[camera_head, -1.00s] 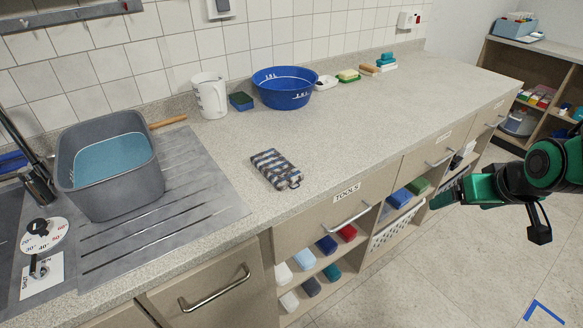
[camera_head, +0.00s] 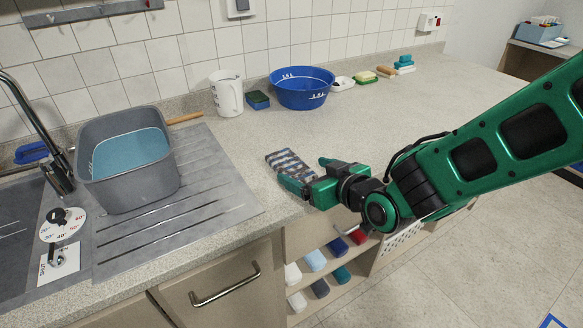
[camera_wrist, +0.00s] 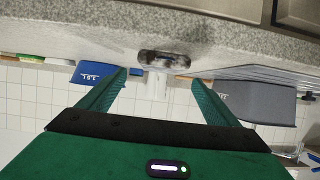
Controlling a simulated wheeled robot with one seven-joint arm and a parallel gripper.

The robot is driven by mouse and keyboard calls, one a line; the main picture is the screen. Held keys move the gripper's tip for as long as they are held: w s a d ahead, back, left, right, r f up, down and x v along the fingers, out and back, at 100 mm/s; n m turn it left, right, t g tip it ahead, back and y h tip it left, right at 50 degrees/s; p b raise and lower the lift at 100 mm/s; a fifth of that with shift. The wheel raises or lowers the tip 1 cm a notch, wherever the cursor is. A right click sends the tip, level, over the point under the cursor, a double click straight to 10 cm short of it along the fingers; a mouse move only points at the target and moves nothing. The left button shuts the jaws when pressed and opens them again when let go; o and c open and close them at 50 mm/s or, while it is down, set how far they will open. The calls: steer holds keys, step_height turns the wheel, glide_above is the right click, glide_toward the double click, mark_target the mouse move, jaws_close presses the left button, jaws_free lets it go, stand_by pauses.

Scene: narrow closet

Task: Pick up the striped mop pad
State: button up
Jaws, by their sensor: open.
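The striped mop pad (camera_head: 289,163), grey and dark banded, lies flat on the counter near its front edge, to the right of the ribbed drainboard. In the head view my gripper (camera_head: 308,174) is at the counter's front edge, with its green fingers pointing at the pad and hiding part of its near side. In the wrist view the pad (camera_wrist: 164,60) shows end-on ahead, between and beyond the two fingers of my gripper (camera_wrist: 162,82). The fingers are spread wide and nothing is between them.
A grey tub (camera_head: 128,165) of blue water stands on the drainboard (camera_head: 215,195). A white jug (camera_head: 226,93), a sponge (camera_head: 258,100) and a blue bowl (camera_head: 302,90) stand along the wall. The counter (camera_head: 385,115) right of the pad is clear.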

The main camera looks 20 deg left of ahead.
mark_target(292, 166)
steer(key=shift+x, duration=3.2)
steer(key=shift+c, duration=0.6)
steer(key=c, duration=1)
